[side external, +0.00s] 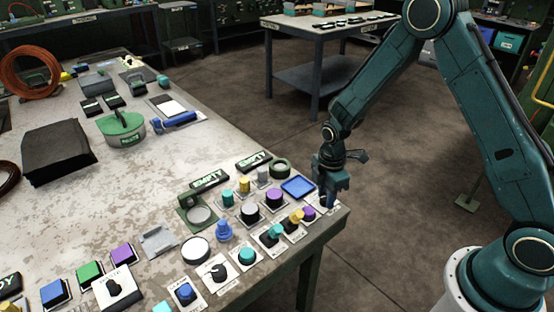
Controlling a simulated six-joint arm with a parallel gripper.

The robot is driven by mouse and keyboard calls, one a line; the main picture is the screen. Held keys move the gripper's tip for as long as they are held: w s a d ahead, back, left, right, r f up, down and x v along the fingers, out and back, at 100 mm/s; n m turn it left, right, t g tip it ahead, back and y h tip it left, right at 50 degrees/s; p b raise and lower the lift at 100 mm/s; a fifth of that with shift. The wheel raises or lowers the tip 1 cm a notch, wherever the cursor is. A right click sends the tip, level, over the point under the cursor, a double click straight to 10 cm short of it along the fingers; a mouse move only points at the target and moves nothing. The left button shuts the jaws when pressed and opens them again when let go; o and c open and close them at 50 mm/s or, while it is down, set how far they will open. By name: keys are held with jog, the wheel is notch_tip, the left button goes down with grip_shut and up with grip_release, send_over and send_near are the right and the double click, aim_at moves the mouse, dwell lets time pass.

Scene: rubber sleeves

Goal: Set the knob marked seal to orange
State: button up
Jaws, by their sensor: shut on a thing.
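My gripper (326,199) points down at the right front corner of the workbench. It is shut on a small dark knob, which is mostly hidden by the fingers. A pale label plate (330,209) shows under it, but its lettering is too small to read. I cannot make out the word seal on any plate, nor any orange mark by the held knob. A black pointer knob (218,272) sits on a white plate nearer the camera, and another black knob (114,288) is on a white plate at lower left.
A green case (121,127) and black cloths (57,150) are farther left.

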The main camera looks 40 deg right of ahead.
jog(key=shift+m, duration=0.4)
jog(key=m, duration=0.5)
jog(key=shift+m, duration=0.4)
jog(key=m, duration=0.3)
jog(key=shift+m, duration=0.4)
jog(key=m, duration=1.3)
jog(key=shift+m, duration=0.3)
jog(key=o, duration=1)
